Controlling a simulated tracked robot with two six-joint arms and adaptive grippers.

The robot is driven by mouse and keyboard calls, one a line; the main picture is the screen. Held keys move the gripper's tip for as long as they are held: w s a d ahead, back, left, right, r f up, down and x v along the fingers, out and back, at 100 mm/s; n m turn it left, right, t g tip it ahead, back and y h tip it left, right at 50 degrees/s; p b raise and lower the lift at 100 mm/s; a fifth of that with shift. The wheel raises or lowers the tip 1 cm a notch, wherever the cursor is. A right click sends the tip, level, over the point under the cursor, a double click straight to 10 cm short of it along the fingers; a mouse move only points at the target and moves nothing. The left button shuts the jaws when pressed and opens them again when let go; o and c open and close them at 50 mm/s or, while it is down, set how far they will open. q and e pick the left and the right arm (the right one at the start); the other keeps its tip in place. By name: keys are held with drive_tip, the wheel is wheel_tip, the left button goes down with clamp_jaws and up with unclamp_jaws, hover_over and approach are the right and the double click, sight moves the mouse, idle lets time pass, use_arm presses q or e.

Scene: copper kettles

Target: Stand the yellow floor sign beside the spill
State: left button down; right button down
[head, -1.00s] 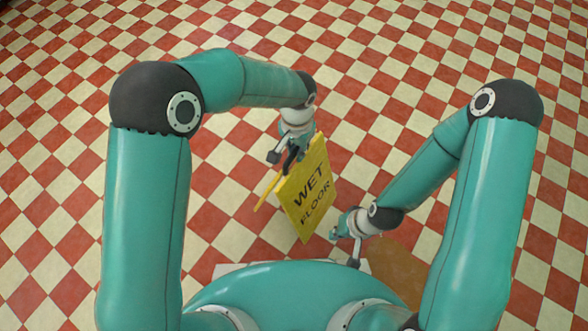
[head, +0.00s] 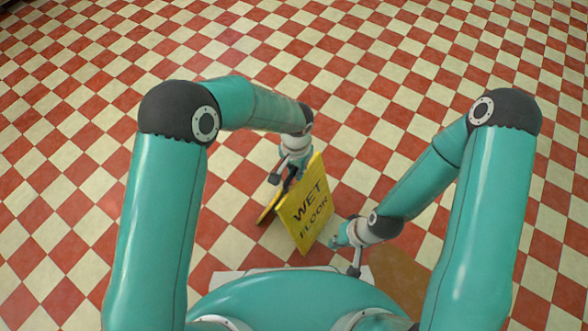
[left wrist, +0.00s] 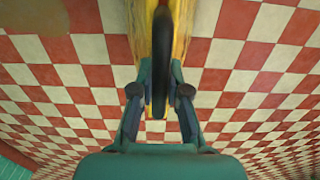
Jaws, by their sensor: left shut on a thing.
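The yellow floor sign (head: 308,207), lettered "WET FLOOR", hangs upright with its two panels spread in the head view. My left gripper (head: 289,178) is shut on its dark top handle, which also shows between the fingers (left wrist: 160,95) in the left wrist view. I cannot tell whether the sign's lower edges touch the floor. The brown spill (head: 398,274) lies at lower right, partly hidden by my right arm and body; a brown patch of it (left wrist: 32,20) shows in the left wrist view. My right gripper (head: 337,236) is beside the sign's right edge, too small to read.
The red and cream checkered floor (head: 300,60) is open ahead and to both sides. A pale flat edge (head: 232,273) shows just in front of my body. My right forearm is close to the sign and spill.

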sight(285, 183)
use_arm(q)
drive_tip(key=c, duration=1.2)
unclamp_jaws()
drive_tip(key=shift+o, duration=0.2)
wheel_tip(285, 183, up, 12)
drive_tip(key=p, duration=0.4)
drive_tip(key=shift+n+g+h, duration=0.4)
drive_tip(key=shift+n+h, duration=0.4)
drive_tip(key=s+a+f, duration=0.1)
drive_tip(key=f, duration=0.1)
drive_tip(key=s+a+f, duration=0.1)
drive_tip(key=f, duration=0.1)
drive_tip(key=s+a+f, duration=0.1)
drive_tip(key=f, duration=0.2)
drive_tip(key=shift+s+a, duration=0.25)
drive_tip(key=shift+a, duration=0.05)
drive_tip(key=s+a+f+n+h, duration=0.1)
drive_tip(key=s+a+f+n, duration=0.3)
drive_tip(key=s, duration=0.3)
drive_tip(key=s+a+f+n+t+h, duration=0.1)
drive_tip(key=s+a+f+n, duration=0.2)
drive_tip(key=s+a+f, duration=0.2)
drive_tip(key=shift+s+a+n, duration=0.4)
drive_tip(key=shift+s+a, duration=0.65)
drive_tip(key=shift+s, duration=0.15)
